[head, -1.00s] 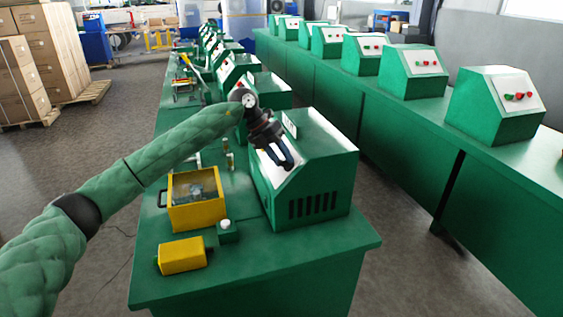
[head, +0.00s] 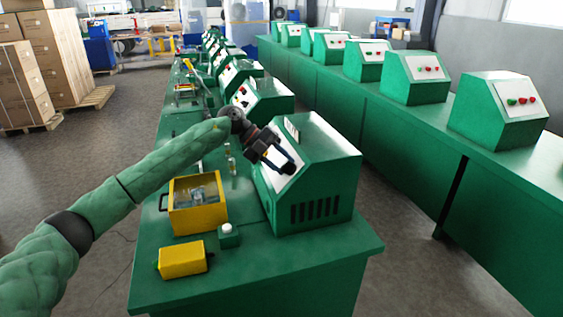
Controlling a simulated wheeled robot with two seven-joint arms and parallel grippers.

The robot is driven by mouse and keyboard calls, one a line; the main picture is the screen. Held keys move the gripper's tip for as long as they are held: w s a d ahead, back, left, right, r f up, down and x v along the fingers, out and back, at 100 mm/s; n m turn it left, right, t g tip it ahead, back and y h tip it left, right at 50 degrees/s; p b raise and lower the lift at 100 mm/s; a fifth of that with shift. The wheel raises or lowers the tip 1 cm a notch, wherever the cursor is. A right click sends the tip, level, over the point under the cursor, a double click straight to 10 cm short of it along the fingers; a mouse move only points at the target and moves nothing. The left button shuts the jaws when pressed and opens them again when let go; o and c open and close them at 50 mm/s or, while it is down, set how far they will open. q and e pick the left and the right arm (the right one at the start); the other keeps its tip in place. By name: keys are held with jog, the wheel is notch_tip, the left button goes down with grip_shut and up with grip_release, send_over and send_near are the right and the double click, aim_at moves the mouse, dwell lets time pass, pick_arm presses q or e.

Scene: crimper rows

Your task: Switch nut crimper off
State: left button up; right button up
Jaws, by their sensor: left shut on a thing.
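The nearest nut crimper is a green control box (head: 318,188) with a sloped pale panel and dark vent slots, standing on the green bench. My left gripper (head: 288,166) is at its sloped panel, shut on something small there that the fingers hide. The panel's switches are mostly covered by the gripper, so I cannot tell their position. My right gripper is not in view.
On the same bench (head: 262,275) are a yellow open box (head: 197,215), a yellow block (head: 182,261) and a small green box with a white button (head: 228,235). More green crimper boxes line this bench and the right bench (head: 420,185). Cartons (head: 55,60) stand at left.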

pick_arm(q)
jog(key=shift+w+a, duration=0.1)
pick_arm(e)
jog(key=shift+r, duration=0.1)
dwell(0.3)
pick_arm(q)
jog(key=o, duration=1)
jog(key=shift+a, duration=0.1)
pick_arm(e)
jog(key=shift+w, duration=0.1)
pick_arm(q)
jog(key=b+v, duration=0.2)
jog(key=v, duration=0.5)
jog(key=shift+a+r, duration=0.2)
jog(key=shift+a, duration=0.1)
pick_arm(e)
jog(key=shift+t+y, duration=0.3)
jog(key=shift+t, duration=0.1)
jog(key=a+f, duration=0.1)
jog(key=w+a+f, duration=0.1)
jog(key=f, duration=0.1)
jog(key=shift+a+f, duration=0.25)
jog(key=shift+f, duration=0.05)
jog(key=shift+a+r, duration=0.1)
